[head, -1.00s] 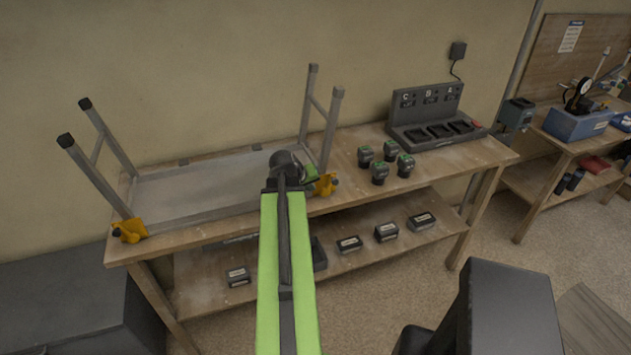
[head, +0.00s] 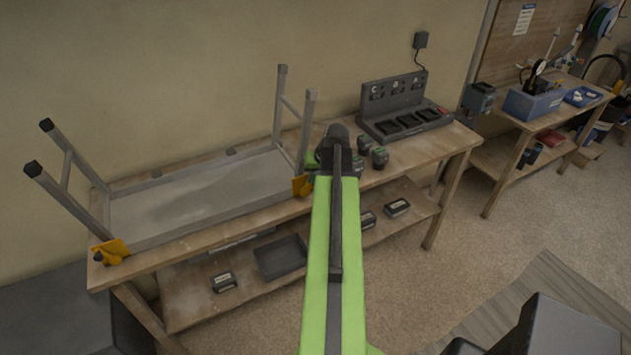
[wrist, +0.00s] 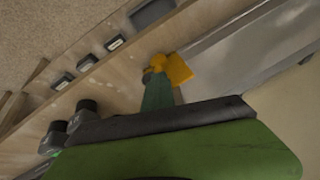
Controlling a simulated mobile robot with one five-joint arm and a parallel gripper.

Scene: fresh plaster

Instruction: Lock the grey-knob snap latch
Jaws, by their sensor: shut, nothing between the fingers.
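A grey folding platform (head: 200,195) lies upside down on the wooden bench, its legs pointing up. Its left legs lean outward; the right legs stand steeper. A yellow-orange latch (head: 112,250) sits at its left front corner and another latch (head: 302,185) at its right front corner. I cannot tell a grey knob on either. In the wrist view one yellow latch (wrist: 179,68) shows with an orange knob beside it. My gripper (wrist: 158,82) is shut and empty, its dark green fingers pointing towards that latch; contact cannot be told. In the head view my arm mostly hides the gripper.
Several dark batteries (head: 379,157) stand on the bench right of the platform, partly behind my arm. A charger (head: 405,118) stands behind them. The lower shelf holds an open tray (head: 283,258) and small labelled boxes (head: 397,207). Another bench with a blue bin (head: 535,103) stands right.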

